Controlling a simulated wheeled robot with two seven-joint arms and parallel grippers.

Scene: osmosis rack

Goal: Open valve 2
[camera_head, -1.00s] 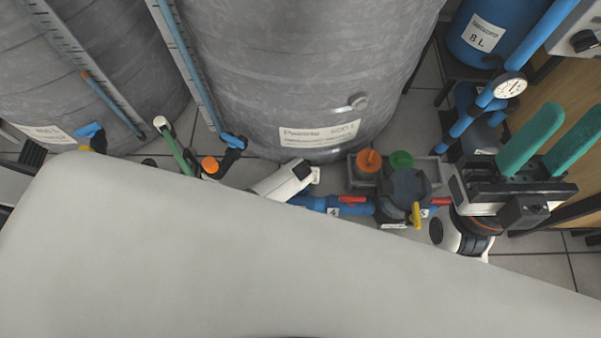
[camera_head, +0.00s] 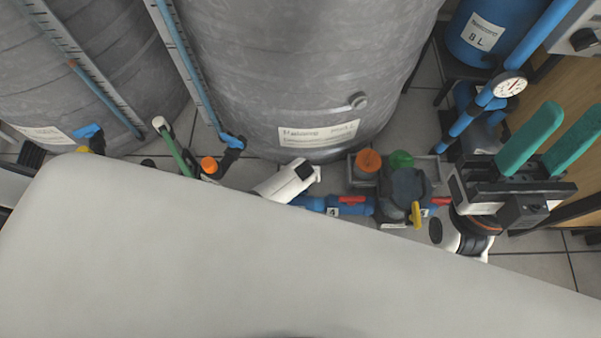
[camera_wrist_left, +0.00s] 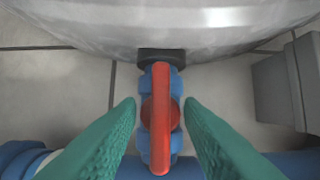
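In the left wrist view a red valve handle (camera_wrist_left: 161,115) sits on a blue valve body below the grey tank. The handle lies lengthwise, in line with the short blue branch towards the tank. My left gripper (camera_wrist_left: 160,108) is open, one green finger on each side of the handle, with a gap on both sides. In the head view I cannot make out the left gripper or this handle. My right gripper (camera_head: 558,125) is open and empty at the right, its two green fingers apart. No valve number is readable in the wrist view.
A large grey tank (camera_head: 300,70) stands behind the pipes. Other red handles (camera_head: 352,199) sit on the blue pipe. A grey box (camera_wrist_left: 275,92) stands right of the valve.

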